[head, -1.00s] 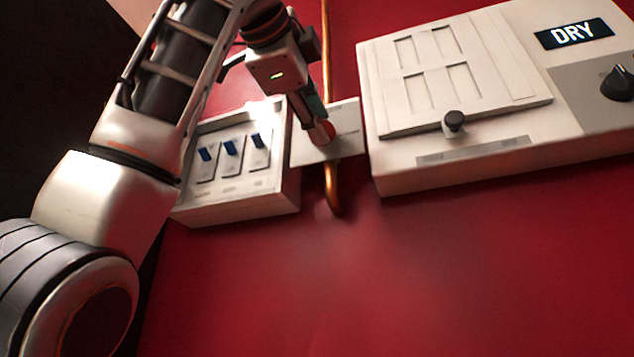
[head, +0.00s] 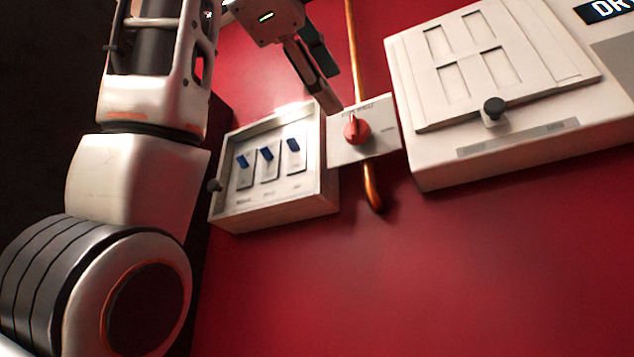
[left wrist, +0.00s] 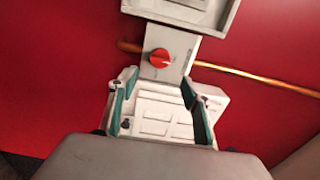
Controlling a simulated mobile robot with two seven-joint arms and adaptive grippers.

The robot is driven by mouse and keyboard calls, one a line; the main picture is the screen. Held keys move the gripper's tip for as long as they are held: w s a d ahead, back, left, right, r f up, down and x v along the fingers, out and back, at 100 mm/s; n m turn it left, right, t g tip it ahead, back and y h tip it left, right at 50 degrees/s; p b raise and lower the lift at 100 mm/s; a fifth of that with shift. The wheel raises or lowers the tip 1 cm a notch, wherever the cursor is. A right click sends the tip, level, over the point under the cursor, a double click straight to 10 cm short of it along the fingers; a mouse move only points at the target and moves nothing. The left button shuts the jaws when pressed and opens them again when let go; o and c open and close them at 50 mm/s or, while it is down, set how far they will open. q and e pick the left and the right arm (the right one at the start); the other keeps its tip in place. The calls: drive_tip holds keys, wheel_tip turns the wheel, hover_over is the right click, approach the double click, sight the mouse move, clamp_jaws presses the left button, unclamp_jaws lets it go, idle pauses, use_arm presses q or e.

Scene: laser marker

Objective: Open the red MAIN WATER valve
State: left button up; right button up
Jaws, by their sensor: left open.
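The red valve knob (head: 356,130) sits on a white plate (head: 385,143) with small printed labels, too small to read surely, in the head view. A copper pipe (head: 373,190) passes behind the plate. The knob also shows in the left wrist view (left wrist: 158,62), with a pale pointer mark toward the right. My left gripper (head: 332,88) is open and empty, above and slightly left of the knob and apart from it. In the left wrist view its green-padded fingers (left wrist: 158,77) spread either side below the knob. My right gripper is not in view.
An open white box with several blue switches (head: 267,153) is left of the valve plate. A white panel with a hatch and dark knob (head: 494,107) is to the right; a cropped display (head: 606,9) is at top right. The red wall below is clear.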

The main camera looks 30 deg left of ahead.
use_arm(q)
drive_tip(key=s, duration=0.3)
drive_tip(key=shift+a, duration=0.1)
idle(0.7)
